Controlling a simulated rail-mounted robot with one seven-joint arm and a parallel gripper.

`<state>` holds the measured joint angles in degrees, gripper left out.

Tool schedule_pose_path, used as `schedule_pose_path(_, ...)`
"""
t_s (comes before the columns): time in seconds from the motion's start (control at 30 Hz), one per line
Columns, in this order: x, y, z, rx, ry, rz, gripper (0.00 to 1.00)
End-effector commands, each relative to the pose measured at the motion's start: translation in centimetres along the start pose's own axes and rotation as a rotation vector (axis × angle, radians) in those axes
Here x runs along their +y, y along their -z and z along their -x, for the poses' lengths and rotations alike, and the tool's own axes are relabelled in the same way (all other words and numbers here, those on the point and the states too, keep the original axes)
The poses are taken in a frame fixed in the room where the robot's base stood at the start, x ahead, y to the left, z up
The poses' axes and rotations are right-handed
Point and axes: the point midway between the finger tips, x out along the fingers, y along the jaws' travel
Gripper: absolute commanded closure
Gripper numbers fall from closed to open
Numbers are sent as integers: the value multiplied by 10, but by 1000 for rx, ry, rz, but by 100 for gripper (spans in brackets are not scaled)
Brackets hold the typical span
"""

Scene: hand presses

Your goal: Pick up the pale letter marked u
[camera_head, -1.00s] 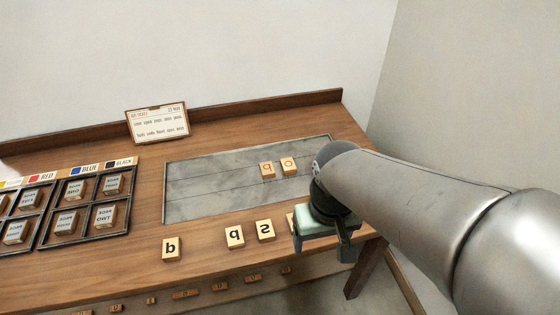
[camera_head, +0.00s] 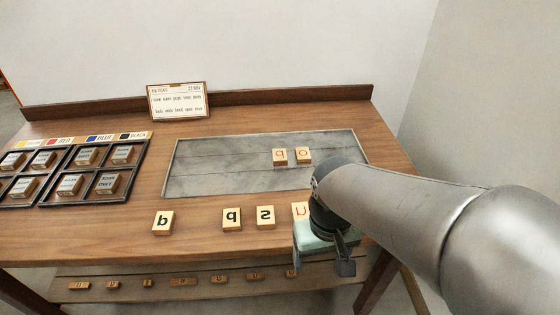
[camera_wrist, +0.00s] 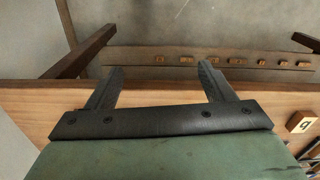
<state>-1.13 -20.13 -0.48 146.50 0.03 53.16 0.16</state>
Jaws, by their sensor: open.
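The pale tile with a reddish letter that looks like a u (camera_head: 300,210) lies on the table at the right end of the front row in the head view. Its right and lower parts are hidden by my gripper (camera_head: 343,262), which hangs close beside it near the front edge. The tile is not seen in the wrist view. There my gripper (camera_wrist: 161,70) has two dark fingers spread apart with nothing between them. The fingers cross the table's front edge (camera_wrist: 160,92) in that picture.
Tiles with black letters, an s-like one (camera_head: 265,217), another (camera_head: 232,219) and a b-like one (camera_head: 163,222), stand left in the row. Two red-lettered tiles (camera_head: 280,156) lie on the grey slab (camera_head: 215,178). A lower shelf (camera_head: 200,293) carries several tiles. Black trays (camera_head: 143,160) are left.

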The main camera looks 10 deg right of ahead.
Motion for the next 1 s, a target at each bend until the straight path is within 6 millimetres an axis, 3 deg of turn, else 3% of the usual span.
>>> schedule_pose_path(0.77,0,1,2,0,2,7,20)
schedule_pose_path(0.87,2,9,8,-6,14,64,20)
schedule_pose_path(1.0,9,37,26,-17,68,284,20)
